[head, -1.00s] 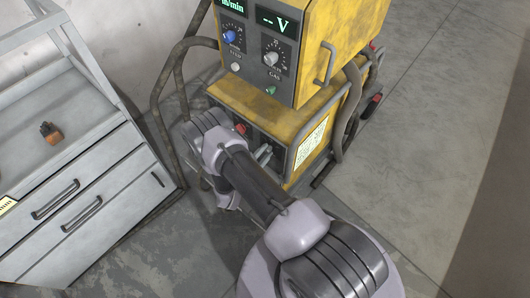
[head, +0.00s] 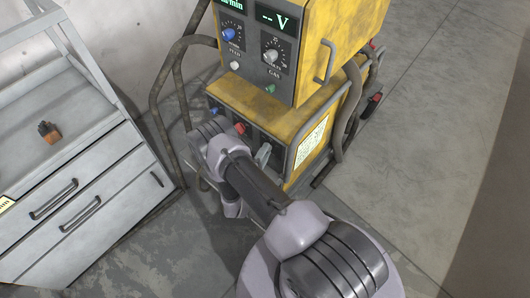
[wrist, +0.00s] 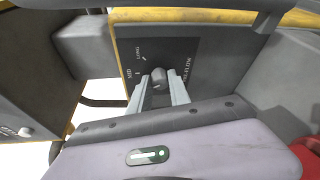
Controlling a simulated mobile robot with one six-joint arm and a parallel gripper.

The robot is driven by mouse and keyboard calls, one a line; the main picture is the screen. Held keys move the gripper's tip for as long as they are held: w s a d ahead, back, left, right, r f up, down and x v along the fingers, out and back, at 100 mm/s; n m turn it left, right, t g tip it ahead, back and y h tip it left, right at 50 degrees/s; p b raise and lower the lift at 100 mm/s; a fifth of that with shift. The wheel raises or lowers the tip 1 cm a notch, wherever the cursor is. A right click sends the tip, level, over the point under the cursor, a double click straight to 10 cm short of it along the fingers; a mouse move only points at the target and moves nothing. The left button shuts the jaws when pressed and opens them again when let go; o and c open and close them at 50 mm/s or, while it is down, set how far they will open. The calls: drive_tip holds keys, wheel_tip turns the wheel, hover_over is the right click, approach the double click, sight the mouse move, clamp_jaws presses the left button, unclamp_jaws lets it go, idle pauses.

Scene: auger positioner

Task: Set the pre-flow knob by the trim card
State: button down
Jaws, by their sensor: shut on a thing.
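I cannot clearly read where the knob points. In the head view my gripper (head: 263,153) is at the lower front of the yellow machine (head: 285,112), and the knob cannot be made out there.
The upper front has a blue knob (head: 229,34), a grey GAS knob (head: 271,56) and a green display (head: 277,19). A printed sheet (head: 313,141) is on the machine's side. A brown-orange object (head: 49,132) sits on the cabinet (head: 85,120). Floor to the right is clear.

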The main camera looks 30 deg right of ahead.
drive_tip(key=shift+f+m+t+h+b, duration=0.2)
drive_tip(key=shift+m+t+h+b, duration=0.25)
drive_tip(key=shift+m, duration=0.95)
drive_tip(key=c, duration=1.2)
unclamp_jaws()
drive_tip(key=shift+m, duration=0.3)
drive_tip(key=shift+c, duration=0.2)
drive_tip(key=shift+r, duration=0.1)
drive_tip(key=p+v, duration=0.4)
drive_tip(key=v, duration=1.3)
drive_tip(key=shift+s, duration=0.3)
